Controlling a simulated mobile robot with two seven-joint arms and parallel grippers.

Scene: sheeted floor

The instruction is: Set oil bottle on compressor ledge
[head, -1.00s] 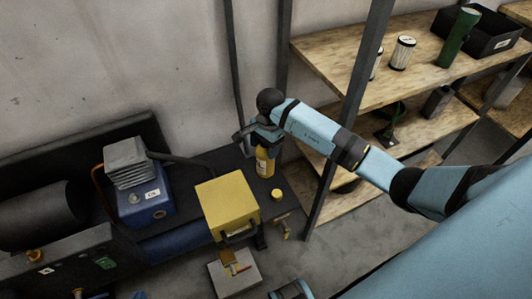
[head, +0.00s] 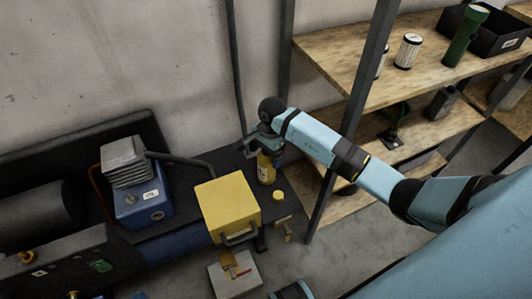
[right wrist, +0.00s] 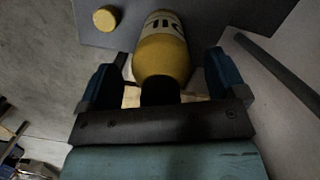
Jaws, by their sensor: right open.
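The oil bottle (head: 265,169), yellow with a pale label, stands on the dark compressor ledge (head: 292,186) at its right end, near the wall. My right gripper (head: 262,146) is at the bottle's top in the head view. In the right wrist view the bottle (right wrist: 161,55) lies ahead, with its dark cap end towards me. The right gripper's blue fingers (right wrist: 160,85) are open on both sides of the bottle's top, with gaps visible. My left gripper cannot be made out.
A yellow box (head: 227,205) stands left of the bottle, and a small yellow cap (head: 278,195) lies in front of it. A blue unit with a grey finned top (head: 126,162) is further left. A wooden shelf (head: 350,80) with a dark upright (head: 345,120) stands at right.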

